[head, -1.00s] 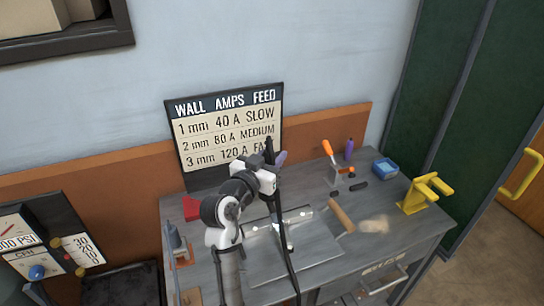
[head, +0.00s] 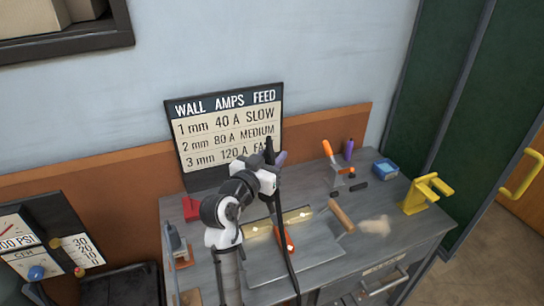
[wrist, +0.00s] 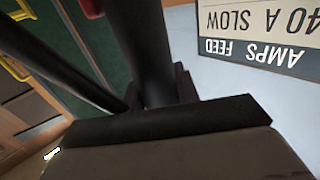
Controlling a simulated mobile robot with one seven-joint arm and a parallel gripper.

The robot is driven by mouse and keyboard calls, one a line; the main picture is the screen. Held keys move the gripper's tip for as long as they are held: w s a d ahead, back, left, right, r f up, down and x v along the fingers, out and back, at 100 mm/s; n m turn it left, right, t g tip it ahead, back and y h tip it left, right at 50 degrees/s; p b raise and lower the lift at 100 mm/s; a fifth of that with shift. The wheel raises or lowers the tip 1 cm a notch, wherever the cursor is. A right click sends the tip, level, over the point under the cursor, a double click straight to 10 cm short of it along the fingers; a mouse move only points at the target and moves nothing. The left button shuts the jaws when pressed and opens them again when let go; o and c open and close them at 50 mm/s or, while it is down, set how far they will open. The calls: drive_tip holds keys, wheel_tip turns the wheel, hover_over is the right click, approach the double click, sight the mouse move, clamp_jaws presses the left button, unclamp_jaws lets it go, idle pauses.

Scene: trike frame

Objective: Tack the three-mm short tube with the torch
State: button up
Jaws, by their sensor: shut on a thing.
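My gripper (head: 270,172) is shut on the black torch (wrist: 145,50), seen close up in the wrist view. In the head view the torch and its long dark line run down past the metal plate (head: 310,252) on the bench. A short tube (head: 284,241) on the plate shows orange-red, beside the dark line that partly covers it. A longer pale tube (head: 293,216) lies above it, with small bright yellowish spots along this area. The torch tip is hidden, so I cannot tell whether it touches the tube.
A wall chart (head: 225,130) gives 3 mm as 120 A. A wooden-handled tool (head: 342,216), a yellow stand (head: 427,192), a blue box (head: 386,169), an orange-handled tool (head: 328,150) and a red block (head: 191,208) are on the bench (head: 385,245).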

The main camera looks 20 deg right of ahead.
drive_tip(key=shift+r+p, duration=2.25)
drive_tip(key=shift+r, duration=1.25)
drive_tip(key=shift+d, duration=0.1)
